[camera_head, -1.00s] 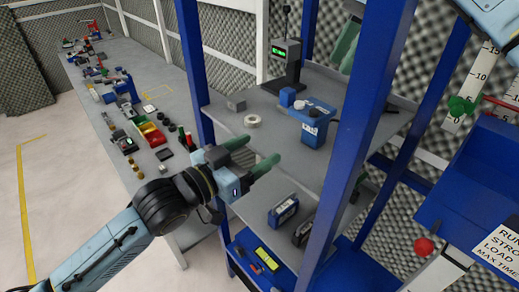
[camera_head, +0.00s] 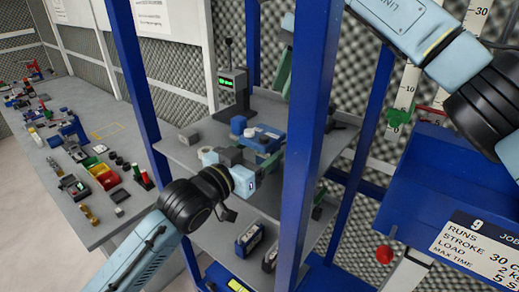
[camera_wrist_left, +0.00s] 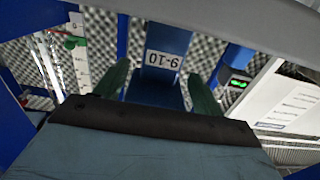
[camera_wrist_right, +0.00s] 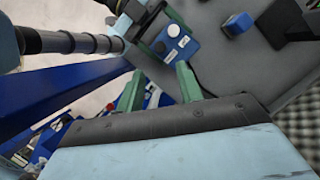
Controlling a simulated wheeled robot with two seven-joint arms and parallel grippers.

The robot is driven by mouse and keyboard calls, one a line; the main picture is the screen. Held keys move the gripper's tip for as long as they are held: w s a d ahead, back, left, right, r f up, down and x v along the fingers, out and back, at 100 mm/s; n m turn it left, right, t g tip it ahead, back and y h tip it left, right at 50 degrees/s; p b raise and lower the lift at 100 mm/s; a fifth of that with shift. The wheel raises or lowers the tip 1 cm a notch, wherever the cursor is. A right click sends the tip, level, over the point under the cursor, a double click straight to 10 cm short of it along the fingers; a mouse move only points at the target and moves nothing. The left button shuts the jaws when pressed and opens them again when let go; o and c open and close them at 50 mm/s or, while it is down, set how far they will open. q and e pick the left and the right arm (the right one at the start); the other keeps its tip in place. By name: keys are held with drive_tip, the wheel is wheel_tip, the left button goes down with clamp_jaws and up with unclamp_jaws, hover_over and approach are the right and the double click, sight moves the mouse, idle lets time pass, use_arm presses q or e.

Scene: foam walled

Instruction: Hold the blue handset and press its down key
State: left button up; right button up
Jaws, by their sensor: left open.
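The blue handset (camera_head: 268,136) stands on the upper shelf of the blue rack. In the left wrist view its blue body (camera_wrist_left: 168,40) faces me with a white "9-10" label.
A blue rack post (camera_head: 310,130) stands right of the handset.

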use_arm(q)
drive_tip(key=shift+w+d, duration=0.35)
drive_tip(key=shift+w, duration=0.05)
drive_tip(key=c, duration=1.2)
use_arm(e)
clamp_jaws()
idle(0.8)
